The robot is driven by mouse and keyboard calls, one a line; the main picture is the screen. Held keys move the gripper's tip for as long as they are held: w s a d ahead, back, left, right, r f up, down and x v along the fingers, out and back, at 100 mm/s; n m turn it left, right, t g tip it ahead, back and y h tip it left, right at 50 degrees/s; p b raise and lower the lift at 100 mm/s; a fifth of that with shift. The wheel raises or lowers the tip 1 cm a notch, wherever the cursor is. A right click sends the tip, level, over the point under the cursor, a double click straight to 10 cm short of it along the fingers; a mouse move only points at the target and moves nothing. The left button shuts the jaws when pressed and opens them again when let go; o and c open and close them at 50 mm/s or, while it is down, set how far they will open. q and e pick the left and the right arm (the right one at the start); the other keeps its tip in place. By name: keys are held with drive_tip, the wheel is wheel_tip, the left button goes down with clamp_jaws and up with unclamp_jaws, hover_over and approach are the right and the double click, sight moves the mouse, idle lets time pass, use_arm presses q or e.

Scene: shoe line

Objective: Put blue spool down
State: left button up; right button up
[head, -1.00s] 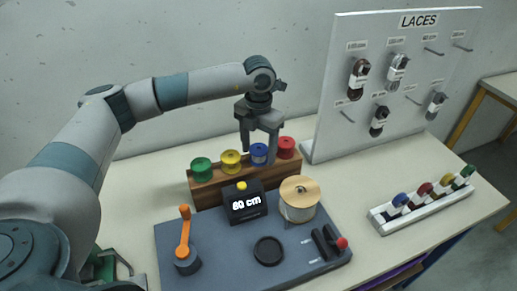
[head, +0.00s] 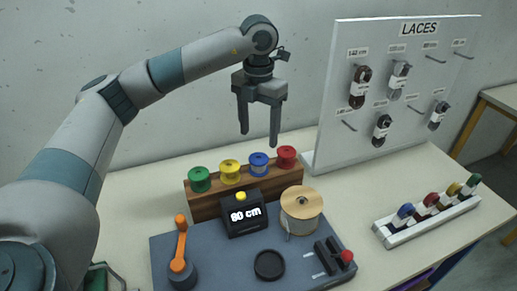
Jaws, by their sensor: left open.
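The blue spool (head: 258,163) sits in the wooden rack (head: 218,203), between the yellow spool (head: 230,171) and the red spool (head: 287,156). The green spool (head: 200,179) is at the rack's left end. My left gripper (head: 259,140) is open and empty, with its fingers pointing down above the rack, just clear of the blue spool. My right gripper is not in view.
A grey board in front of the rack carries a box reading 80 cm (head: 245,217), a large wooden-topped spool (head: 301,208), an orange crank (head: 180,245) and a black ring (head: 269,265). The LACES panel (head: 345,90) stands right. A white holder (head: 420,222) has small coloured spools.

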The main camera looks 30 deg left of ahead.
use_arm(q)
drive_tip(key=shift+r, duration=1.15)
drive_tip(key=shift+s+f, duration=0.1)
